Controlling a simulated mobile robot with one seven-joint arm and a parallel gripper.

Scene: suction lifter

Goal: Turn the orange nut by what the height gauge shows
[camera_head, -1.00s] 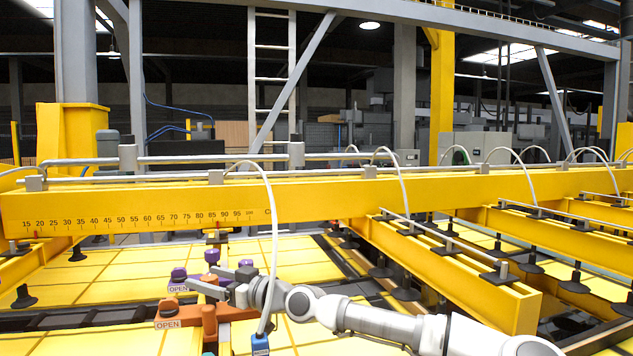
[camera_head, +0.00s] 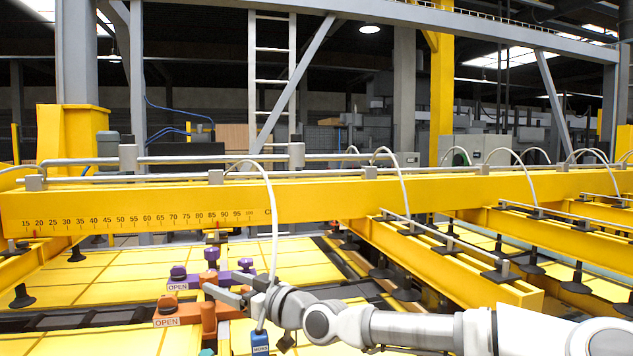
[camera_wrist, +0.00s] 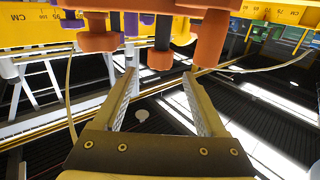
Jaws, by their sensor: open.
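The height gauge (camera_head: 140,222) is a black centimetre scale on the long yellow beam. A small red mark (camera_head: 36,234) sits below it, close to 20. Another orange nut (camera_head: 208,278) shows upright behind my fingers. My gripper (camera_head: 222,284) is open beside the valves. In the wrist view an orange nut (camera_wrist: 160,59) lies at the mouth between my open fingertips (camera_wrist: 160,73); I cannot tell if they touch it.
A purple valve (camera_head: 190,284) with its own OPEN label stands just behind the orange one. A white hose (camera_head: 271,210) hangs from the beam close to my wrist. Yellow crossbeams (camera_head: 440,262) with suction cups fill the right.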

